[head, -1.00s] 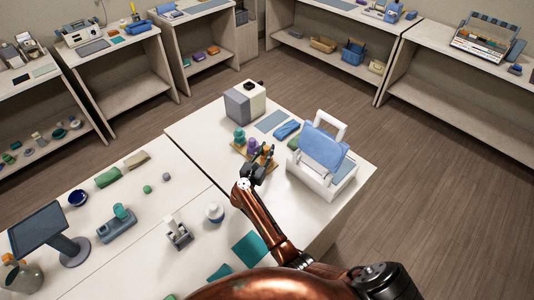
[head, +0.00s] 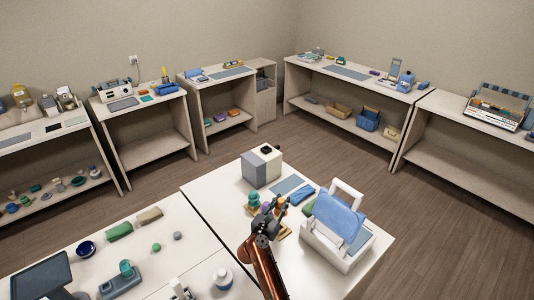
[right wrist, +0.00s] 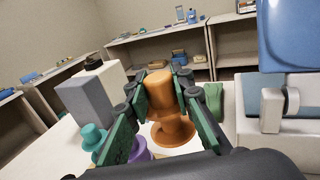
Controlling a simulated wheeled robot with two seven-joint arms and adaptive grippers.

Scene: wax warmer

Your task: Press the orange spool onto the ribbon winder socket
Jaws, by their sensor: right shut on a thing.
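My right gripper (head: 276,210) is over the tan spool board (head: 286,236) on the near white table. In the right wrist view its green-padded fingers (right wrist: 160,84) are shut on the orange spool (right wrist: 161,101), one finger on each side. The spool is close to upright, with a wide orange flange below; I cannot tell whether it touches the board. A teal spool (right wrist: 92,136) and a purple spool (right wrist: 140,150) stand just left of it. I cannot clearly make out the ribbon winder socket. My left gripper is not in view.
A grey and white box (head: 262,168) with a dark round top stands behind the spools. A white device with a blue lid (head: 338,214) stands close on the right. A blue-grey mat (head: 287,185) and a blue item (head: 303,195) lie between them.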

